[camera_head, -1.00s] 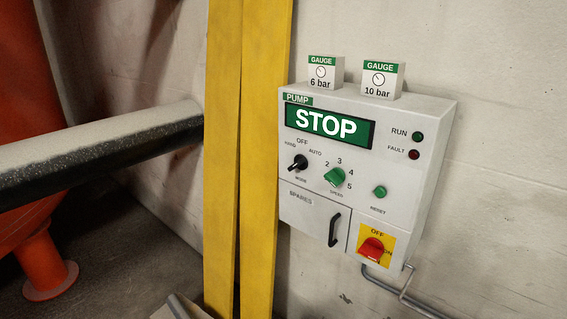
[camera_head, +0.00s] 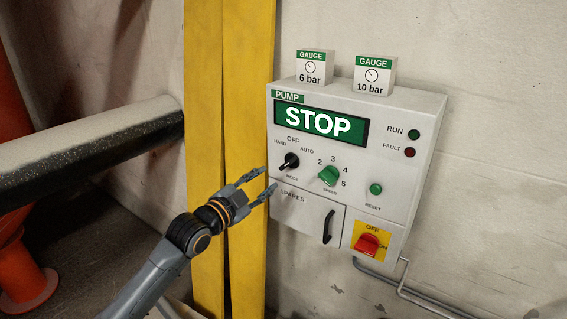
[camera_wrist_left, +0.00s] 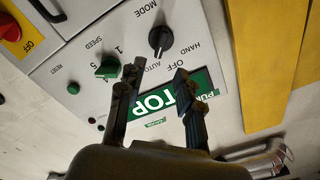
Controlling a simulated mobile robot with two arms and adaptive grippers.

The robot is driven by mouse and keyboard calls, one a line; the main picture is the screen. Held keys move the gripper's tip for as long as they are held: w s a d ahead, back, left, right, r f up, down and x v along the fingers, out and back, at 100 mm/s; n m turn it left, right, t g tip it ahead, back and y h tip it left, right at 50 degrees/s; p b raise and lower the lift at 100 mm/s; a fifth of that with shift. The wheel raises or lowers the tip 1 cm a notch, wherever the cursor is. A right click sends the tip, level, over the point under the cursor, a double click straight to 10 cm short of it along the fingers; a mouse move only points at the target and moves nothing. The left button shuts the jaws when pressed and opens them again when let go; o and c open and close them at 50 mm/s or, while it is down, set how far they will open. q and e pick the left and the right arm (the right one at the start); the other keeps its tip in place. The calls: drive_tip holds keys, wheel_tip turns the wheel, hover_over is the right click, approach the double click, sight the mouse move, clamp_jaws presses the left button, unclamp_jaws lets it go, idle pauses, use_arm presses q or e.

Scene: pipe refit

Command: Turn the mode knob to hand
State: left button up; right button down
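The mode knob (camera_head: 289,162) is a small black knob on the white pump panel (camera_head: 385,185), left of the green speed knob (camera_head: 328,175). HAND is printed to its upper left, OFF above and AUTO to its upper right. My left gripper (camera_head: 268,179) is open and empty, at the panel's left edge, short of the mode knob. In the left wrist view the mode knob (camera_wrist_left: 161,40) shows upside down, beyond the spread fingertips (camera_wrist_left: 158,72) and apart from them. My right gripper is not in view.
The display (camera_head: 320,123) reads STOP. Two gauge blocks, 6 bar (camera_head: 314,68) and 10 bar (camera_head: 374,76), stand on the panel. A red switch (camera_head: 366,244) and the spares door (camera_head: 305,212) are below. Yellow posts (camera_head: 245,90) and a thick pipe (camera_head: 90,150) are at left.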

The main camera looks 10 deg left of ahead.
sight(285, 166)
use_arm(q)
drive_tip(key=p+x, duration=0.2)
drive_tip(key=x, duration=0.7)
drive_tip(key=shift+w, duration=0.2)
drive_tip(key=shift+w+d, duration=0.1)
drive_tip(key=shift+c, duration=0.4)
clamp_jaws()
